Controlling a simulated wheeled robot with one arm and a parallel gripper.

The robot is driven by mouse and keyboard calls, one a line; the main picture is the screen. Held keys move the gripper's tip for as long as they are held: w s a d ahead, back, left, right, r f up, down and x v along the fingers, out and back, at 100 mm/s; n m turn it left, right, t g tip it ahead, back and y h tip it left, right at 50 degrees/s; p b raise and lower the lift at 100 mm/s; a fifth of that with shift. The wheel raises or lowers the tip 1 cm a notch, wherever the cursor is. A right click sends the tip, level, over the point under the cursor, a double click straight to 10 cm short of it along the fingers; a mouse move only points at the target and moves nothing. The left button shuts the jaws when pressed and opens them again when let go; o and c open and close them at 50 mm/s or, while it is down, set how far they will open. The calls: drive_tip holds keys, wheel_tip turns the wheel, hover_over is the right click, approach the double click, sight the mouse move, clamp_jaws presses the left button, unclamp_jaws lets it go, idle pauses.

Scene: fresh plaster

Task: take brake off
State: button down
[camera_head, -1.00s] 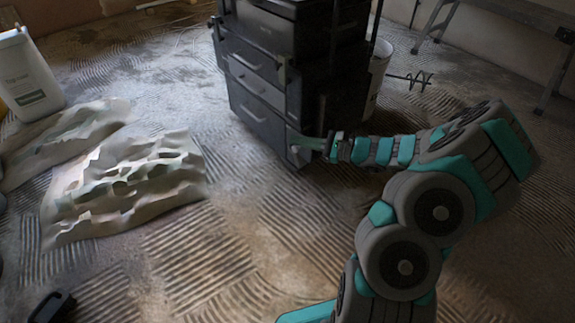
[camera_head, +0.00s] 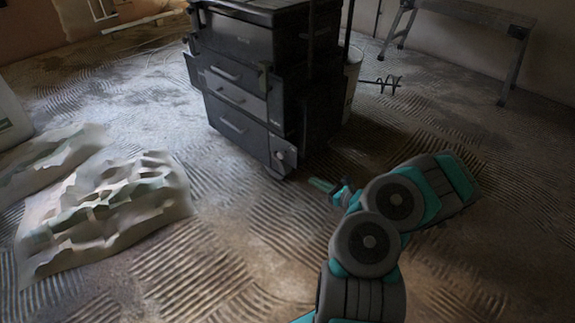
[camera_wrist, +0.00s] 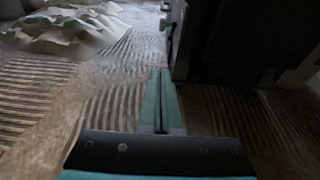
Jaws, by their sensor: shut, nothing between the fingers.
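The dark tool trolley (camera_head: 240,95) with drawers stands upright on the floor in the head view. A small pale round part (camera_head: 280,155) shows low at its near right corner; I cannot tell whether this is the brake. My gripper (camera_head: 322,185) is shut and empty, low over the floor to the right of that corner and apart from it. In the wrist view the fingers of my gripper (camera_wrist: 160,75) lie together, and the trolley's dark side (camera_wrist: 225,45) fills the upper right. The trolley's underside is in shadow.
Crumpled pale sheets (camera_head: 110,205) lie on the floor at left. A pale bucket (camera_head: 350,85) stands behind the trolley, with a coiled mixer tip (camera_head: 388,84) beside it. A trestle (camera_head: 465,25) stands at the back right. The ridged floor in front is clear.

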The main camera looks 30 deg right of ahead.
drive_tip(key=b, duration=0.2)
approach(279, 155)
drive_tip(key=w+f, duration=0.4)
drive_tip(key=shift+w+a+r, duration=0.25)
drive_tip(key=shift+w+a, duration=0.2)
drive_tip(key=shift+a, duration=0.2)
drive_tip(key=shift+w+r+g+p, duration=0.1)
drive_tip(key=shift+r+g+p, duration=0.2)
drive_tip(key=shift+r+g, duration=0.1)
